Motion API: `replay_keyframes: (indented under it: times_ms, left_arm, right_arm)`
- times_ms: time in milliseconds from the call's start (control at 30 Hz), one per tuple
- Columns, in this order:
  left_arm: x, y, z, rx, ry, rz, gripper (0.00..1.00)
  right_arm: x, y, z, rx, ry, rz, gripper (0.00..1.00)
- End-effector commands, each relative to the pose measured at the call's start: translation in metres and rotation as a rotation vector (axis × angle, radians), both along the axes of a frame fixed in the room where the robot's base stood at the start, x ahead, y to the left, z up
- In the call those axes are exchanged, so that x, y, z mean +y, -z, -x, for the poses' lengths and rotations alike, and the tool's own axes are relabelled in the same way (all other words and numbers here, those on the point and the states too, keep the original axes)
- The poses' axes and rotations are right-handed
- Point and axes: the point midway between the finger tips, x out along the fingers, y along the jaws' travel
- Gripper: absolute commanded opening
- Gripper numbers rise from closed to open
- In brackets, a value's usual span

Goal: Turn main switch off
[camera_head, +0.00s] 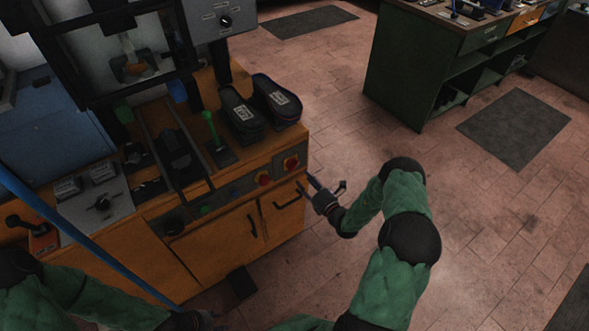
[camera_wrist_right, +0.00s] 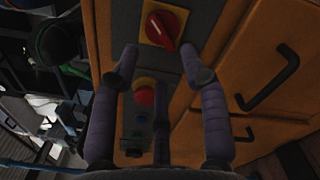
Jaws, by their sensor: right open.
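The main switch (camera_head: 291,163) is a red rotary knob on a yellow plate at the right end of the orange machine's front panel. In the right wrist view the main switch (camera_wrist_right: 162,28) is at the top centre, its handle slanted. My right gripper (camera_head: 308,184) is open and empty, just in front of the panel near the switch. In the wrist view its fingers (camera_wrist_right: 160,60) point toward the switch from either side and below, apparently not touching it. My left arm shows at the bottom left; its dark hand (camera_head: 188,321) is cut off by the bottom edge.
A red emergency button (camera_head: 263,180) on yellow sits left of the switch; it also shows in the wrist view (camera_wrist_right: 144,96). Cabinet handles (camera_head: 289,200) project below. Two black shoes (camera_head: 242,112) rest on the machine top. Open floor lies to the right, before a green workbench (camera_head: 415,70).

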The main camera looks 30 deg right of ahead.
Motion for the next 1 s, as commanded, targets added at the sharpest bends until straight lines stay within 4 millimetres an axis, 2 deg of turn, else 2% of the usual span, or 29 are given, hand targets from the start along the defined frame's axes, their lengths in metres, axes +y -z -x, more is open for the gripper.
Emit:
replay_keyframes:
  times_ms: [200, 400, 600, 867, 933, 1000]
  left_arm:
    - [0.000, 0.013, 0.000, 0.000, 0.000, 0.000, 0.40]
    - [0.000, 0.021, 0.000, 0.000, 0.000, 0.000, 0.40]
    - [0.000, 0.023, 0.000, 0.000, 0.000, 0.000, 0.40]
    - [0.000, 0.023, 0.000, 0.000, 0.000, 0.000, 0.40]
    - [0.000, 0.023, 0.000, 0.000, 0.000, 0.000, 0.40]
    - [0.000, 0.023, 0.000, 0.000, 0.000, 0.000, 0.40]
  right_arm:
    - [0.004, 0.002, -0.040, -0.002, -0.004, 0.003, 0.45]
    - [0.007, 0.002, -0.067, 0.000, -0.004, 0.002, 0.45]
    - [0.007, 0.001, -0.078, 0.001, -0.002, 0.001, 0.45]
    - [0.007, 0.000, -0.079, 0.001, -0.003, 0.001, 0.45]
    - [0.007, 0.000, -0.079, 0.001, -0.003, 0.001, 0.31]
    - [0.007, 0.000, -0.079, 0.001, -0.003, 0.001, 0.11]
